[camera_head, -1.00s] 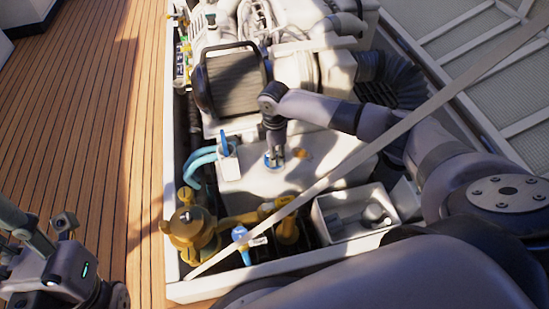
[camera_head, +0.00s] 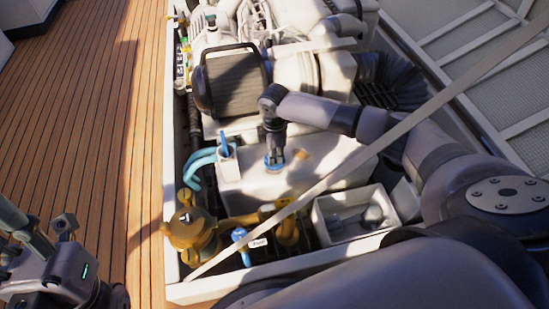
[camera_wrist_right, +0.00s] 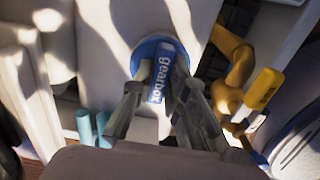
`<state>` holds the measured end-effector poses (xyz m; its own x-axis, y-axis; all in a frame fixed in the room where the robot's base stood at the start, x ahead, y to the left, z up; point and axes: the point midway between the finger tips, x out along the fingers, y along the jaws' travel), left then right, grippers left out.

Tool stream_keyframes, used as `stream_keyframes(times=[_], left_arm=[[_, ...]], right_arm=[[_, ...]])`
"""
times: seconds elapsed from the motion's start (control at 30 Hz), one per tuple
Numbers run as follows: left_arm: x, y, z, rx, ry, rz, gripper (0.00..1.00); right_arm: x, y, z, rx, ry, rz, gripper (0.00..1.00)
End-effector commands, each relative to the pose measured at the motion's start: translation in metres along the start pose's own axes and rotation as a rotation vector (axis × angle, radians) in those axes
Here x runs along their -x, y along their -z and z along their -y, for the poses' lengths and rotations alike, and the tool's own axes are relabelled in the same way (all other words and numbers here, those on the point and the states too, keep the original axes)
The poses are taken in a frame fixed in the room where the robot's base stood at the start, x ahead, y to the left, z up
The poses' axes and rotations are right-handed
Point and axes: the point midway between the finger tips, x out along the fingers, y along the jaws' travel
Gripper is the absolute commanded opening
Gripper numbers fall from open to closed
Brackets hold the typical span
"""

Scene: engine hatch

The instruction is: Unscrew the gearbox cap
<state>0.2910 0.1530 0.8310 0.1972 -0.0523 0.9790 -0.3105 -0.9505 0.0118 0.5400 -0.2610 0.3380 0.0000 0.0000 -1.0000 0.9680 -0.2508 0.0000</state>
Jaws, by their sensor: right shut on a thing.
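The blue gearbox cap (camera_wrist_right: 150,52) sits on top of the white housing, with its "gearbox" label readable in the right wrist view. In the head view the cap (camera_head: 273,163) shows as a small blue patch under my right gripper (camera_head: 275,155). The right gripper (camera_wrist_right: 168,88) points down, with its fingers shut on the cap from both sides. The fingers hide part of the cap. My left gripper (camera_head: 65,225) is at the lower left, over the deck and away from the engine; whether its fingers are open is unclear.
A white cup with a blue-handled tool (camera_head: 227,160) stands left of the cap. Yellow-brown pipework (camera_head: 190,228) and a blue valve handle (camera_head: 240,235) are in front. A white tray (camera_head: 325,228) is at right front. A pale bar (camera_head: 360,157) crosses the hatch diagonally.

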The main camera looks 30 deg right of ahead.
Motion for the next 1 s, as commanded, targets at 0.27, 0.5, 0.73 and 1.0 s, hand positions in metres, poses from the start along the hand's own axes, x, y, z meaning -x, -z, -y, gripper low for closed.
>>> stream_keyframes(times=[0.27, 0.5, 0.73, 1.0], left_arm=[[-0.006, 0.001, 0.0, 0.001, 0.0, 0.002, 0.4], [-0.013, 0.002, 0.0, 0.001, 0.0, 0.002, 0.4], [-0.013, 0.002, 0.0, 0.0, 0.0, 0.001, 0.4], [-0.02, 0.004, 0.0, 0.0, 0.0, 0.001, 0.4]], right_arm=[[0.002, 0.0, 0.0, 0.079, 0.001, 0.001, 0.0], [0.001, 0.0, 0.0, 0.29, 0.0, 0.001, 0.0], [0.0, 0.0, 0.0, 0.303, 0.0, 0.001, 0.0], [0.001, 0.0, 0.001, 0.484, 0.001, 0.001, 0.0]])
